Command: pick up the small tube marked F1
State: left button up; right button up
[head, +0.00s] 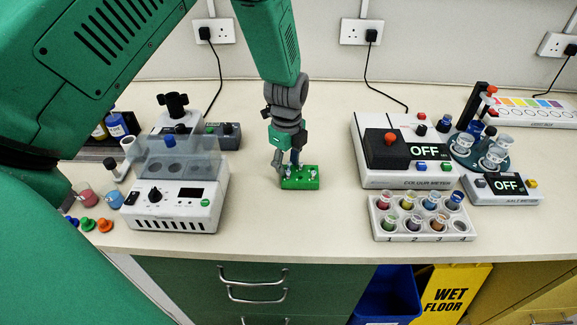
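A small green rack (301,184) stands on the bench in the middle of the head view. A few small pale tubes (311,172) seem to stand in it. They are too small for me to read any mark, so I cannot tell which one is F1. My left gripper (287,167) points down at the left end of the rack, with its fingertips right at or just over the rack's top. The fingers partly hide that end. I cannot tell whether they are apart or closed on a tube. My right gripper is not in view.
Left of the rack is a white machine with a clear lid (177,205). On the right are the colour meter (405,181), a white rack of coloured pots (422,236) and a second meter reading OFF (505,199). Bare bench (290,225) lies in front of the green rack.

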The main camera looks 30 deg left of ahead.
pick_arm(q)
jog(key=shift+a, duration=0.35)
jog(key=c, duration=0.8)
jog(key=shift+d, duration=0.15)
jog(key=shift+d, duration=0.15)
